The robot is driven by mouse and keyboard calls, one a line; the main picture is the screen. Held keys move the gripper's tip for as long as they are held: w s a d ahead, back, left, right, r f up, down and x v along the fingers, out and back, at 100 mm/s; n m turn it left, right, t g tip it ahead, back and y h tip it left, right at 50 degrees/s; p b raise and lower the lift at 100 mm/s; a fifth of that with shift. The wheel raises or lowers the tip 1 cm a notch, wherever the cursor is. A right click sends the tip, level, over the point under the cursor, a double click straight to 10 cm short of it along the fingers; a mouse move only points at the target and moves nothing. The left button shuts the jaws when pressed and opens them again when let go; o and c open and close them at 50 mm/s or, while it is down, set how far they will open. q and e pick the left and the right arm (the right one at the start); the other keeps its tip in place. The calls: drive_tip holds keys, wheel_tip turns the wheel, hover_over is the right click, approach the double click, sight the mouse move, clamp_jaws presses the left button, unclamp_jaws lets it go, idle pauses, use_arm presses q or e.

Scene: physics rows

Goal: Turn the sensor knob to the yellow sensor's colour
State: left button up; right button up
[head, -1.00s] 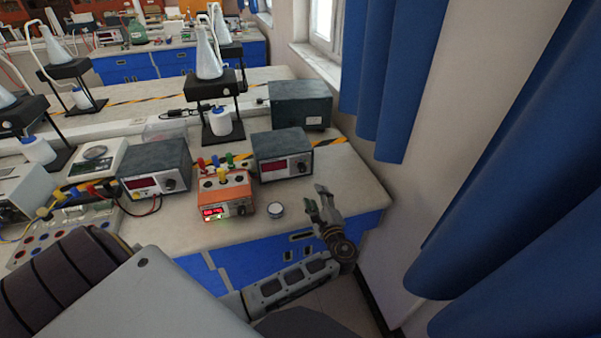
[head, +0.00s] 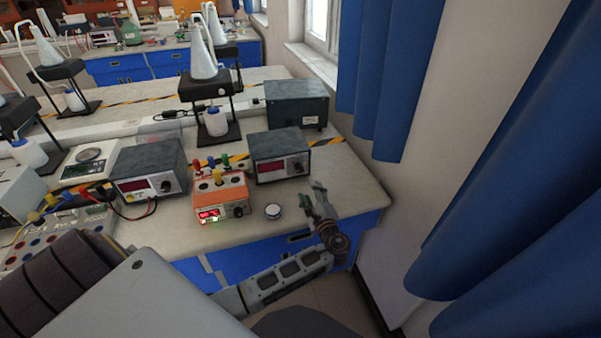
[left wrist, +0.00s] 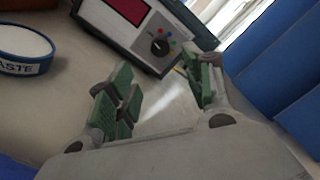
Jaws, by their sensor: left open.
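A grey meter box (head: 279,158) with a red display stands on the bench. Its black knob (left wrist: 159,47) has several coloured dots around it in the left wrist view; I cannot tell for sure which dot it points at. My left gripper (head: 317,198) is open and empty, in front and to the right of this box, near the bench's right edge. In the left wrist view the open fingers (left wrist: 160,88) are apart, short of the knob and not touching it. An orange box (head: 219,199) with several coloured pieces on top, one of them yellow, stands left of the gripper.
A small round blue-and-white pot (head: 273,211), labelled in the left wrist view (left wrist: 24,46), sits between the orange box and the gripper. Another grey meter (head: 148,172) stands further left. Blue curtains (head: 500,200) hang at the right. A dark box (head: 297,103) stands behind.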

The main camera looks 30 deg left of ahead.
sight(300, 170)
use_arm(q)
drive_tip(key=x, duration=0.4)
drive_tip(key=shift+w+a, duration=0.2)
drive_tip(key=shift+a, duration=0.1)
drive_tip(key=x, duration=0.5)
drive_tip(key=shift+w+a, duration=0.1)
drive_tip(key=shift+x, duration=0.8)
use_arm(e)
drive_tip(key=shift+s+a+r, duration=0.25)
drive_tip(key=shift+s+a, duration=0.1)
drive_tip(key=shift+a, duration=0.1)
drive_tip(key=shift+w, duration=0.15)
